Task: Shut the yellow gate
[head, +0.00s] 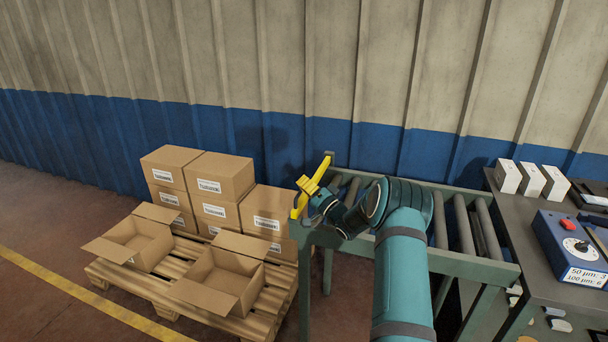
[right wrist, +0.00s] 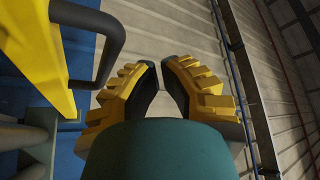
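The yellow gate (head: 321,175) is a bar at the left end of the roller conveyor, slanting up and back in the head view. In the right wrist view the gate (right wrist: 62,60) is a broad yellow bar at the left, with a dark handle (right wrist: 113,50). My right gripper (head: 303,185) is beside the gate in the head view, partly hard to tell from it. In the wrist view its yellow ridged fingers (right wrist: 159,64) are a narrow gap apart with nothing between them. The handle is left of the fingers, not between them. My left gripper is out of view.
The roller conveyor (head: 468,262) stands under and beside my right arm. Pallet (head: 155,294) with stacked and open cartons (head: 228,272) lies left of it. A bench (head: 540,290) with a blue control box (head: 570,250) and white boxes (head: 531,179) is at right. A corrugated wall is behind.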

